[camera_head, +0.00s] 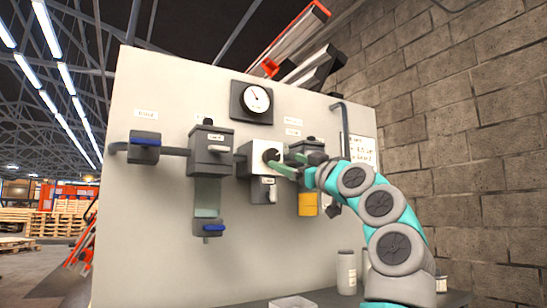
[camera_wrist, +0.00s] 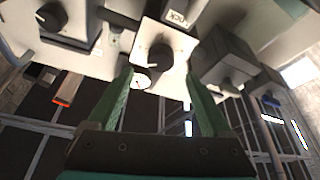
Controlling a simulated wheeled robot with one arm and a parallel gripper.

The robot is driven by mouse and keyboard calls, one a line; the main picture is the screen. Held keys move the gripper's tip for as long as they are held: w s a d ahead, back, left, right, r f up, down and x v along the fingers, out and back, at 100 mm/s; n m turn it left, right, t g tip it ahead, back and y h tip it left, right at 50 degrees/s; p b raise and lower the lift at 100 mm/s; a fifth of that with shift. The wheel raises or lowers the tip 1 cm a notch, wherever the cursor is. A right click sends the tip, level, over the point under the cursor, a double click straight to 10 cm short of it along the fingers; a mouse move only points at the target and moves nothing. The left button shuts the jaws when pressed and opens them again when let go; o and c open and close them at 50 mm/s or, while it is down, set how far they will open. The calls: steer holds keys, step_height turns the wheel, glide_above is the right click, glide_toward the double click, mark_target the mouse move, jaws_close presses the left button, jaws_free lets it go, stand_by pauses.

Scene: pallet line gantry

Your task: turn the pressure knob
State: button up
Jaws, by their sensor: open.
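The pressure knob (camera_head: 270,155) is dark and round, on a white square face of a grey unit on the panel. In the wrist view the dark knob (camera_wrist: 160,56), with a pale mark on it, sits between and just beyond the green fingertips. My gripper (camera_head: 281,168) reaches in from the right, close in front of the knob. In the wrist view my gripper (camera_wrist: 160,74) is open, one finger toward each side of the knob. Whether either fingertip touches it I cannot tell. In the head view the fingers partly cover the knob's lower right.
A gauge (camera_head: 257,99) is above the knob. A grey filter unit (camera_head: 210,148) and a blue-handled valve (camera_head: 145,138) are to its left. A yellow tag (camera_head: 308,204) hangs below right. Bottles (camera_head: 346,272) stand on the shelf. A brick wall (camera_head: 470,150) is at right.

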mark_target(274, 157)
steer(key=p+x, duration=0.3)
steer(key=x, duration=0.2)
steer(key=shift+s+r, duration=0.1)
steer(key=shift+r, duration=0.15)
steer(key=shift+w+a, duration=0.35)
steer(key=shift+w, duration=0.1)
jaws_close()
